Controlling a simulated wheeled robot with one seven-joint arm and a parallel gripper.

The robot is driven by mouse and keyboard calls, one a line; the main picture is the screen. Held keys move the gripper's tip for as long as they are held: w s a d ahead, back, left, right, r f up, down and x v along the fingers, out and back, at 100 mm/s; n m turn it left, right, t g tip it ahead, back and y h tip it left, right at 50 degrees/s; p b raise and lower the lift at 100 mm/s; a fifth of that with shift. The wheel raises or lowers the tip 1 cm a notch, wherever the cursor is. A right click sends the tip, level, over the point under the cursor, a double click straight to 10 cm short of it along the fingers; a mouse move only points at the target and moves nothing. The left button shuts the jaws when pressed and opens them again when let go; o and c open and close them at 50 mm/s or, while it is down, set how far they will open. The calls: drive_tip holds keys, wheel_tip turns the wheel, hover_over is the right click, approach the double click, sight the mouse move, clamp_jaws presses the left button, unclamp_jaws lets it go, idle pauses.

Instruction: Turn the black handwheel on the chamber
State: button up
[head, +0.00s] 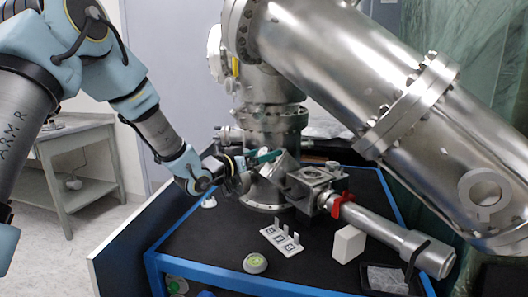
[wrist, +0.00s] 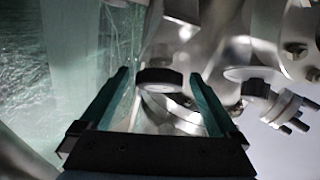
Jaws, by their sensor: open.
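A black handwheel (wrist: 160,75) with a pale metal face shows in the wrist view. It appears between the tips of my gripper's two teal fingers, with space on both sides; I cannot tell how far beyond the tips it is. My gripper (wrist: 159,82) is open and empty. In the head view my gripper (head: 265,157) reaches in from the left beside the metal chamber (head: 272,118), near its lower column. I cannot make out the handwheel clearly in the head view.
A second black knob (wrist: 256,87) and bolted flanges are on the right in the wrist view. A large steel tube (head: 340,60) overhangs the black bench top (head: 205,250). A white block (head: 348,243), a slotted holder (head: 282,240) and a round green-white object (head: 255,263) stand in front.

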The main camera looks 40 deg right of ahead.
drive_tip(key=shift+d, duration=0.25)
drive_tip(key=c, duration=1.4)
drive_tip(key=shift+o, duration=0.2)
drive_tip(key=shift+m, duration=0.3)
